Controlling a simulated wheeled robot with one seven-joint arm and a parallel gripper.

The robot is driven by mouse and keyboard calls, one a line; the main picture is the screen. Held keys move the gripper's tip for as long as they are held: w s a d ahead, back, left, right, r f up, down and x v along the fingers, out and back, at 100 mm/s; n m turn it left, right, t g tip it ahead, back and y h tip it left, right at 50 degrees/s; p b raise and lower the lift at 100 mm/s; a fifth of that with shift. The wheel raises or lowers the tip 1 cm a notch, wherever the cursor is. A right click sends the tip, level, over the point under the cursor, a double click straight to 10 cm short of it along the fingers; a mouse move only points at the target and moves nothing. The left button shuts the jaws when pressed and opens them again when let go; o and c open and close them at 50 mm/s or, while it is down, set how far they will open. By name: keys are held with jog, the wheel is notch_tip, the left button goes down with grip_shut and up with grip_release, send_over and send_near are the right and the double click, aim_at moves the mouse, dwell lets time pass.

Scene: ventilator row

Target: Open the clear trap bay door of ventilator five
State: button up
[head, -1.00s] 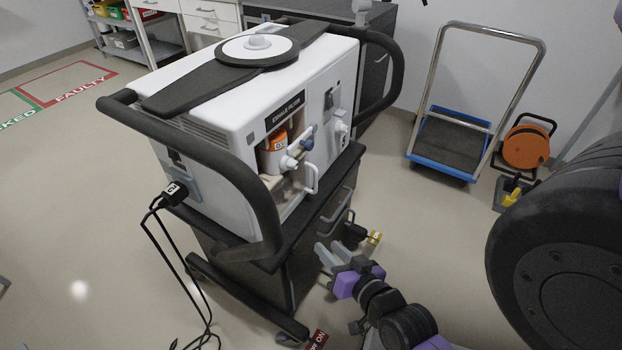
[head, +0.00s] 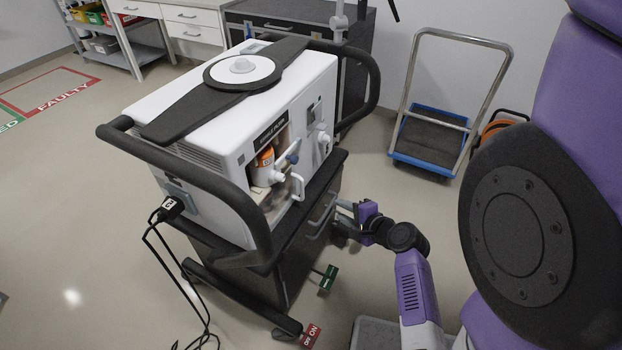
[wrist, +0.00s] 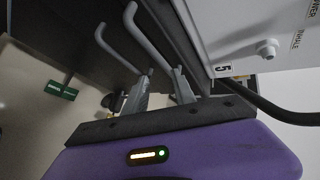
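The ventilator (head: 215,110) is a white box on a dark cart. A label with a 5 (wrist: 222,68) shows on its casing in the wrist view. Its front has an exhale filter bay with an orange-and-white canister (head: 265,165). Below it is the clear trap bay door (head: 274,201), with a pale bar handle (head: 298,187); the panel is hard to make out and looks shut. My gripper (head: 345,212) is below and right of that handle, beside the cart's drawer front, apart from the door. In the wrist view its fingers (wrist: 163,85) are spread and empty.
Drawer handles (wrist: 148,40) on the cart are close to my fingers. A thick black rail (head: 215,180) curves around the ventilator's near side. A green tag (head: 328,277) and a red ON tag (head: 311,336) are low by the cart. A blue trolley (head: 425,155) stands behind, with clear floor between.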

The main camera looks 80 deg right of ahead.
jog(key=w+a+r+m+t+y+p, duration=0.25)
jog(key=r+m+t+y, duration=0.55)
jog(key=r, duration=0.4)
jog(key=w+b, duration=0.1)
jog(key=w, duration=0.5)
jog(key=shift+w+a+f+t+h, duration=0.15)
jog(key=shift+a+f+t+h, duration=0.15)
jog(key=shift+t, duration=0.1)
grip_shut()
dwell(0.6)
